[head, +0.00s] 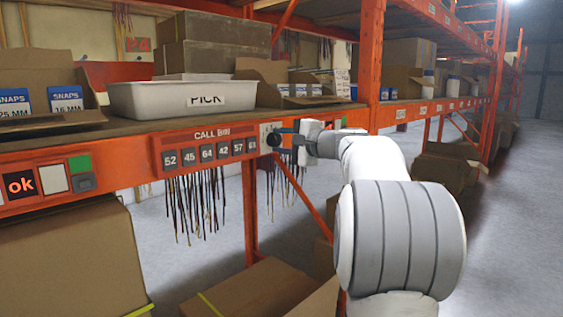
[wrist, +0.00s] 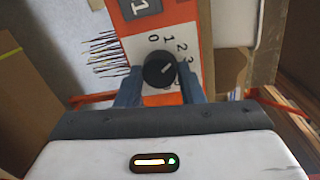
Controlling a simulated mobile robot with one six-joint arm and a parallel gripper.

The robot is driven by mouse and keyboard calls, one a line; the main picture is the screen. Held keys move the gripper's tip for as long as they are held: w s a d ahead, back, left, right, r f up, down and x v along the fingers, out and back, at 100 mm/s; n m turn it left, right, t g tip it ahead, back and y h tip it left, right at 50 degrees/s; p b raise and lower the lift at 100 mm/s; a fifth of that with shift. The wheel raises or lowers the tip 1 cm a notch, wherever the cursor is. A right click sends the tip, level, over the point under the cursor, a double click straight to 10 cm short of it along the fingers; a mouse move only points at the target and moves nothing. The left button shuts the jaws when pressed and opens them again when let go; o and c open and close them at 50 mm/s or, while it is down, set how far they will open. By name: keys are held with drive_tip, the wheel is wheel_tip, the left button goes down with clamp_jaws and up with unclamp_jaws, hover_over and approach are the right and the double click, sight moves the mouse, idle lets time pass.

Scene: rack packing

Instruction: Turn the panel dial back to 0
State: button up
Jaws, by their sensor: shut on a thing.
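The black round panel dial (wrist: 158,71) sits on a white plate on the orange beam, with digits 0, 1, 2 and 3 around its edge. Its short pale mark points up and to the right in the wrist view, roughly toward the 2; the exact setting is hard to read. My gripper (wrist: 159,84) has its two blue-grey fingers on either side of the dial and is shut on it. In the head view the dial (head: 273,139) shows dark at the beam, with my gripper (head: 284,141) against it.
The call bin panel (head: 210,147) with numbered buttons is left of the dial. Dark cables (head: 195,205) hang below the beam. A white PICK bin (head: 180,98) and cardboard boxes stand on the shelf above. An orange upright (head: 369,65) rises to the right.

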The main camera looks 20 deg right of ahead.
drive_tip(key=n+b, duration=0.2)
drive_tip(key=b, duration=0.1)
drive_tip(key=f+n+b, duration=0.1)
drive_tip(key=n+b, duration=0.2)
drive_tip(key=b, duration=0.1)
drive_tip(key=shift+a+h, duration=0.1)
drive_tip(key=shift+h, duration=0.2)
drive_tip(key=n+b, duration=0.3)
drive_tip(key=b, duration=0.1)
drive_tip(key=shift+r+n+h, duration=0.15)
drive_tip(key=shift+n+h, duration=0.15)
drive_tip(key=shift+r+n+b, duration=0.1)
drive_tip(key=shift+n+b, duration=0.4)
drive_tip(key=shift+b, duration=0.2)
drive_tip(key=shift+r+n, duration=0.1)
drive_tip(key=shift+n, duration=0.2)
drive_tip(key=o, duration=1)
drive_tip(key=v, duration=0.7)
drive_tip(key=shift+s, duration=0.45)
